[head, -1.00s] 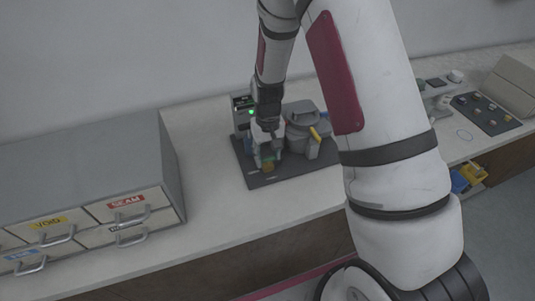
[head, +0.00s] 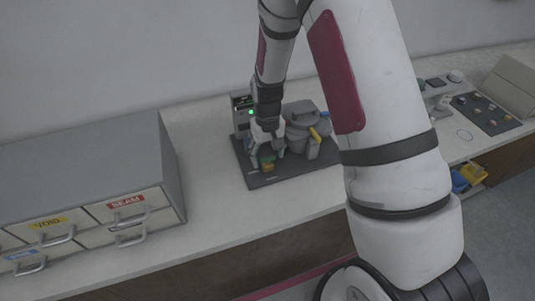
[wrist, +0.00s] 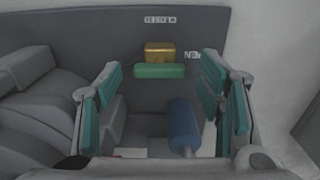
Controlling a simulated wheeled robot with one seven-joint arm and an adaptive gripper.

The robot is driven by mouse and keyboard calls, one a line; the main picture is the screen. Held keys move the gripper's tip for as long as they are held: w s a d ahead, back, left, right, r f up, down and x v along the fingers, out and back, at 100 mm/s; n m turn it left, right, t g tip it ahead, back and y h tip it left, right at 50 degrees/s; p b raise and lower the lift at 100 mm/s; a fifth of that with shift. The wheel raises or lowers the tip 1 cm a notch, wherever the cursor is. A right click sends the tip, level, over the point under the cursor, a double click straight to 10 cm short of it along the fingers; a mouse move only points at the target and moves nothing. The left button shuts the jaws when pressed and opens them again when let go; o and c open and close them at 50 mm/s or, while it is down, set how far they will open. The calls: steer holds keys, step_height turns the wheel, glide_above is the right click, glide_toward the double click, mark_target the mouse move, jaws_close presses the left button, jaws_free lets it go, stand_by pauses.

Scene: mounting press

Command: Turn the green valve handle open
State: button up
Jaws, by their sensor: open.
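The green valve handle (wrist: 158,71) shows in the wrist view as a short bar lying crosswise in front of a brass valve body (wrist: 160,53). A CLOSED label is on the plate above it, and a partly covered label ending in "EN" is to its right. In the head view the handle (head: 266,157) is small, just below my gripper (head: 267,148). My gripper (wrist: 163,85) is open with teal pads on both sides. The handle appears between the fingers in the picture, with gaps on both sides. Nothing is held.
A blue cylinder (wrist: 183,125) lies between the fingers' bases in the wrist view. The grey press (head: 303,122) with a yellow handle (head: 315,134) stands right of the valve. A box with a green light (head: 242,104) is behind. A drawer cabinet (head: 150,150) stands left.

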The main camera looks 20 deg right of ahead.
step_height(320, 180, up, 12)
stand_by(0.6)
steer(key=shift+r, duration=0.1)
step_height(320, 180, up, 9)
steer(key=t, duration=0.1)
glide_above(268, 158)
steer(key=s, duration=0.3)
steer(key=s+r+t, duration=0.3)
steer(key=s+r, duration=0.9)
steer(key=s+r+t, duration=0.1)
steer(key=s, duration=0.7)
steer(key=shift+s+r+t, duration=0.3)
steer(key=shift+s+r, duration=0.05)
steer(key=shift+r, duration=0.05)
